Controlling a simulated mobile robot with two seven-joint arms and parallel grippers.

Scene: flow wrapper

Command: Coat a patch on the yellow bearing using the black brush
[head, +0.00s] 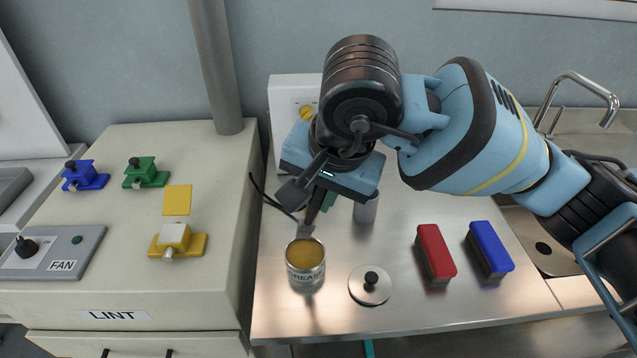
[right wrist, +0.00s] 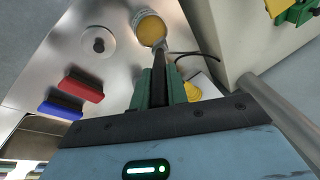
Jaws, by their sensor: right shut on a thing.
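My right gripper (head: 322,200) is shut on the black brush (head: 307,222), above the steel table. The brush points down, with its tip at the mouth of the open grease can (head: 306,268); I cannot tell whether it touches the yellow-brown grease. In the right wrist view, the green fingers (right wrist: 158,85) clasp the dark handle, and the can (right wrist: 150,28) lies beyond the tip. The yellow bearing (head: 180,247) sits on the cream cabinet at left, with a pale block on top and a grey shaft end in front. My left gripper is out of view.
The can's lid (head: 370,285) lies beside it. A red block (head: 435,252) and a blue block (head: 490,250) stand at right. Blue (head: 86,176) and green (head: 146,173) bearings and a flat yellow square (head: 177,200) are on the cabinet (head: 215,290). A grey post (head: 215,70) rises behind.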

